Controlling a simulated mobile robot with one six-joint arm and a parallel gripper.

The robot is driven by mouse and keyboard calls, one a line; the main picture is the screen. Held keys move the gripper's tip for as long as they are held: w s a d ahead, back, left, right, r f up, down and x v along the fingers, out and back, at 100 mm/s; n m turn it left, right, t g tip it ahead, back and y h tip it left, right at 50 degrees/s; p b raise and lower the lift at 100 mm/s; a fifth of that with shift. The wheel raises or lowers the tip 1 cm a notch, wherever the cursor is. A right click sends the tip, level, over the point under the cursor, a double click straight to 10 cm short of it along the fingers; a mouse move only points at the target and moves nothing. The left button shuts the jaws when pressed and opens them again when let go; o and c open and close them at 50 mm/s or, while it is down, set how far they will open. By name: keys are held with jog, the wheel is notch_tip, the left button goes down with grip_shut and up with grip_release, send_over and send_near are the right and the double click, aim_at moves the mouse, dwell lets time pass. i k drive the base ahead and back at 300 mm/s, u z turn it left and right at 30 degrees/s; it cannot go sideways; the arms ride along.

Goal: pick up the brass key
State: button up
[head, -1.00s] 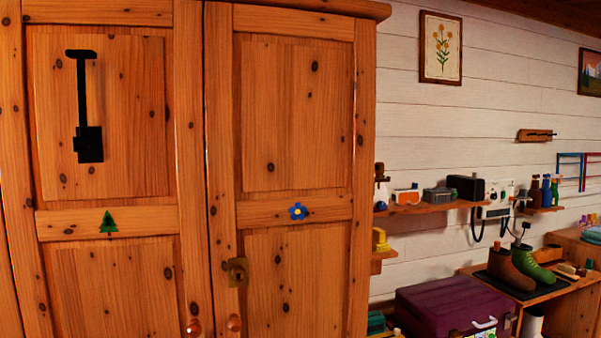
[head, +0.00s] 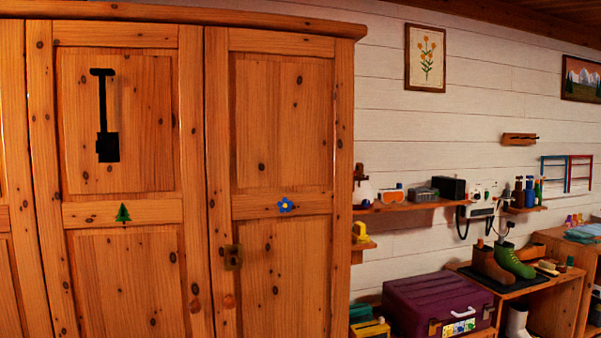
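A small brass plate (head: 232,257) is fixed to the left edge of the right wardrobe door (head: 282,120), above a round wooden knob. It looks like a lock plate with a darker middle. I cannot tell whether a key is in it, and I make out no brass key for certain elsewhere. My gripper is not in view.
The closed wardrobe fills the left side. Its left door carries a black T-topped shape (head: 108,146) and a green tree (head: 123,213). To the right are a wall shelf (head: 412,205), a purple chest (head: 435,304) and a bench with boots (head: 512,260).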

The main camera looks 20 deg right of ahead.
aim_at(359, 167)
jog(key=z, duration=2.35)
jog(key=i, duration=1.9)
jog(key=u, duration=2.75)
jog(key=i, duration=1)
